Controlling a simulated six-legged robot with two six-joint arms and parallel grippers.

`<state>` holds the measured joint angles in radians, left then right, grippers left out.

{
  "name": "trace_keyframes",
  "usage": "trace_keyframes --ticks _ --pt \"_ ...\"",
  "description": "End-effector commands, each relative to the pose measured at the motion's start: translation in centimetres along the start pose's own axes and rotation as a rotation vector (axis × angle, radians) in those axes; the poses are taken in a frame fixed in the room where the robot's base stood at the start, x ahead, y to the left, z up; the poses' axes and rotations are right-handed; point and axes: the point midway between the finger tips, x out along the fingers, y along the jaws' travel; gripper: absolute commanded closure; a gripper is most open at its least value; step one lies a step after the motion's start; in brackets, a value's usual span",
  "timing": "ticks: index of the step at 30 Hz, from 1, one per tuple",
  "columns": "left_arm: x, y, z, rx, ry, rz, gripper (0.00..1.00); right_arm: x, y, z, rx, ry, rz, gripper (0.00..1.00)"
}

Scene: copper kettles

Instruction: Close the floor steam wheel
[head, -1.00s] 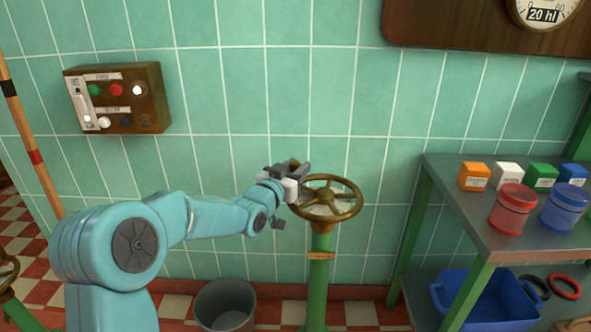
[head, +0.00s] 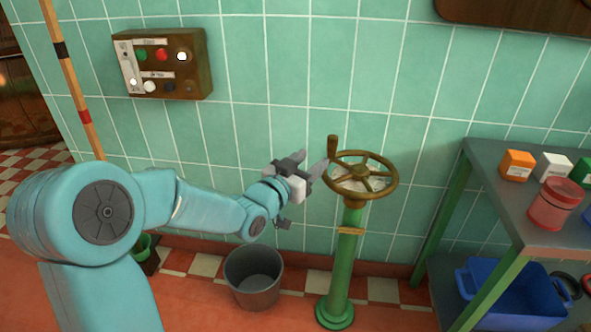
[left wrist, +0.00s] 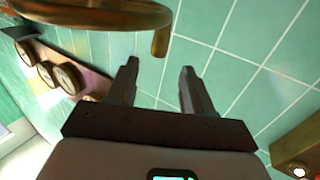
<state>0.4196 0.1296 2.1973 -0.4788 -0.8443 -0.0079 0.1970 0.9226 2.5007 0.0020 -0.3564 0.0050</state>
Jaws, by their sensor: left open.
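The steam wheel (head: 380,159) is a brass handwheel with spokes on a green floor post (head: 342,265). A brown upright handle (head: 332,148) stands on the left of its rim. My left gripper (head: 312,170) is just left of the wheel, close to the handle. In the left wrist view the gripper (left wrist: 160,65) is open with nothing between its fingers. The wheel rim (left wrist: 100,10) and handle (left wrist: 161,40) show beyond the fingertips, apart from them there. My right gripper is out of view.
A grey bucket (head: 253,280) stands left of the post. A metal shelf (head: 490,190) with small boxes, a red jar (head: 555,205) and a blue crate (head: 510,298) is at right. A button box (head: 160,65) hangs on the tiled wall, beside a leaning pole (head: 80,100).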

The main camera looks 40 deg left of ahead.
Motion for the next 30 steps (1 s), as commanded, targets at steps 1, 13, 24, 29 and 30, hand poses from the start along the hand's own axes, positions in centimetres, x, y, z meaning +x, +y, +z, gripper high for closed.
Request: trace_keyframes --ticks 1,13,24,29,30 --pt "-1.3 -0.1 -0.2 0.000 0.000 -0.003 0.49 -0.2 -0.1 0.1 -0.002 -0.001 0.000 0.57" --pt "-5.6 0.0 0.0 -0.001 0.001 0.000 0.49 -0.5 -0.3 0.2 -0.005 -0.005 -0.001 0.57" --pt "-5.5 0.0 0.0 -0.001 0.001 0.000 0.49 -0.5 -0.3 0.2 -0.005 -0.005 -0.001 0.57" --pt "-5.5 0.1 0.2 -0.004 -0.005 0.001 0.49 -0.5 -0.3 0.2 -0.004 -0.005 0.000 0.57" --pt "-5.3 0.3 0.8 -0.012 -0.020 0.004 0.49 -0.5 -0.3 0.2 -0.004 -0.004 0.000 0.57"
